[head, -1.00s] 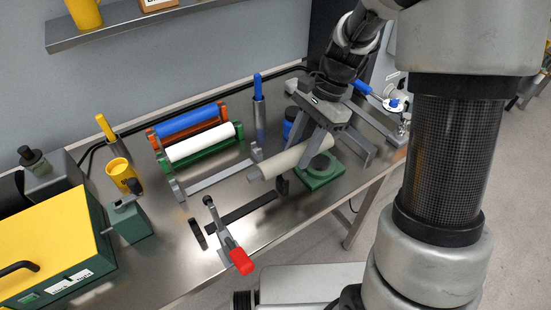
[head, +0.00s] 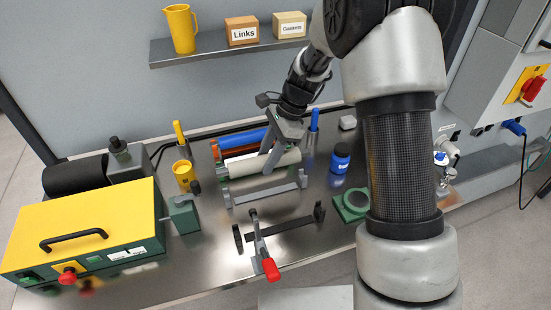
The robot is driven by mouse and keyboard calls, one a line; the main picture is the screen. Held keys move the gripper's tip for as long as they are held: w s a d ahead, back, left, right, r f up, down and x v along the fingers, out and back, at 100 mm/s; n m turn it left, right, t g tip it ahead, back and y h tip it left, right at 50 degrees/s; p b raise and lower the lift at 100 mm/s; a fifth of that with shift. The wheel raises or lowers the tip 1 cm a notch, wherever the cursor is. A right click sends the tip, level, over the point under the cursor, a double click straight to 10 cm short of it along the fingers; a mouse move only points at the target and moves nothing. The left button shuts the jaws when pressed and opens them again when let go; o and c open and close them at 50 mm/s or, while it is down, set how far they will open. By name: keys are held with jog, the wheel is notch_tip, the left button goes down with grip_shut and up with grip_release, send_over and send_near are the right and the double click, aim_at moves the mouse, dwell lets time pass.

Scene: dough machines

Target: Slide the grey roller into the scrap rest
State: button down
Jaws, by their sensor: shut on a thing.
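My gripper (head: 269,165) is shut on the grey roller (head: 250,168), a pale grey cylinder. It holds the roller roughly level, in front of the coloured rollers at the back of the bench. In the picture the roller lies just above an empty grey rest (head: 266,193) with two end uprights; I cannot tell its exact height over it. An empty black rest (head: 288,228) stands nearer the front. No label shows which rest is the scrap rest. A blue roller (head: 238,140) sits in an orange rest behind; the white roller is mostly hidden by the held one.
A clamp with a red handle (head: 271,269) stands in front of the black rest. A yellow cup (head: 184,176) and a yellow-green machine (head: 85,240) are left. Bare bench lies between bottle and rests.

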jog(key=shift+r, duration=0.1)
dwell(0.4)
jog(key=shift+f+b, duration=1.5)
jog(key=shift+f, duration=1.65)
jog(key=shift+f+b, duration=0.95)
jog(key=shift+f, duration=0.7)
jog(key=c, duration=0.9)
grip_release()
jog(key=shift+d+r, duration=0.1)
jog(key=shift+r, duration=0.05)
jog(key=shift+p+v, duration=1.75)
jog(key=shift+v, duration=0.35)
